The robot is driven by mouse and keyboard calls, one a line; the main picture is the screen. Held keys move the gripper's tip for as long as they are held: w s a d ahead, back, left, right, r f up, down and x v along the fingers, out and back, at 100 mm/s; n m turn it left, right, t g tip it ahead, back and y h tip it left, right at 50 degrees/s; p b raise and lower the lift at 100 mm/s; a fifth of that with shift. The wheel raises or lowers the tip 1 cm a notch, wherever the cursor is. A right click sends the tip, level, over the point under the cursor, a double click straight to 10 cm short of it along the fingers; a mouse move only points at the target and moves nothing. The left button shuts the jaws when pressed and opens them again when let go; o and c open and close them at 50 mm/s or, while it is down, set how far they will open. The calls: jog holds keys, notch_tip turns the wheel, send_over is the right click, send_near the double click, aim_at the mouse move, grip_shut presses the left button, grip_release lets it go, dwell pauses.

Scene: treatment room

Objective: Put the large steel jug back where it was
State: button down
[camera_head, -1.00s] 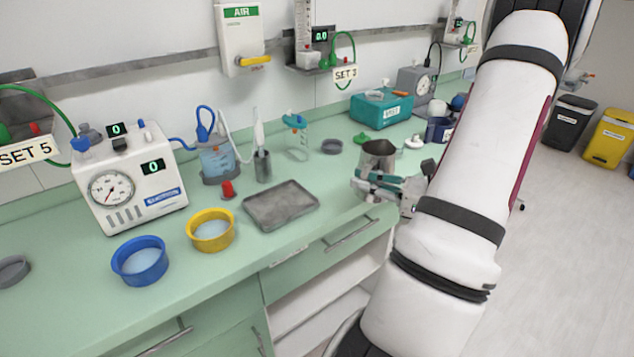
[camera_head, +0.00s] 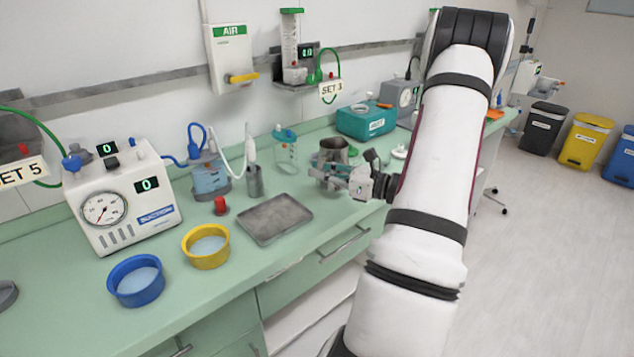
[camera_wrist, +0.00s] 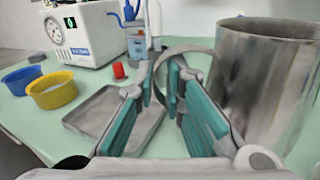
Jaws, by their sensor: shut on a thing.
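The large steel jug (camera_head: 334,151) is upright over the counter, behind and to the right of the steel tray (camera_head: 250,236). In the wrist view the jug (camera_wrist: 262,80) fills the right side, with its curved handle (camera_wrist: 190,46) towards my fingers. My gripper (camera_head: 324,176) is shut on the jug's handle, and its teal finger pads show on either side of it in the wrist view (camera_wrist: 168,85). The arm reaches in from the right. The jug's base is partly hidden by the gripper, so I cannot tell whether it touches the counter.
A clear bottle with a teal lid (camera_head: 285,152) stands just left of the jug. A teal box (camera_head: 366,121) stands behind it to the right. A steel cup (camera_head: 254,183), a red cap (camera_head: 220,205) and yellow (camera_head: 206,262) and blue bowls (camera_head: 135,293) are further left.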

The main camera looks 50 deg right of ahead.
jog(key=shift+w+d+f, duration=0.1)
jog(key=shift+w+f, duration=0.15)
jog(key=shift+f, duration=0.35)
jog(key=shift+w+d+f, duration=0.1)
jog(key=shift+w+f, duration=0.15)
jog(key=shift+f, duration=0.3)
jog(key=shift+w+d+f, duration=0.1)
jog(key=shift+w+f, duration=0.15)
jog(key=shift+f, duration=0.35)
jog(key=c, duration=1.7)
grip_release()
jog(key=shift+f, duration=0.15)
jog(key=shift+o, duration=0.2)
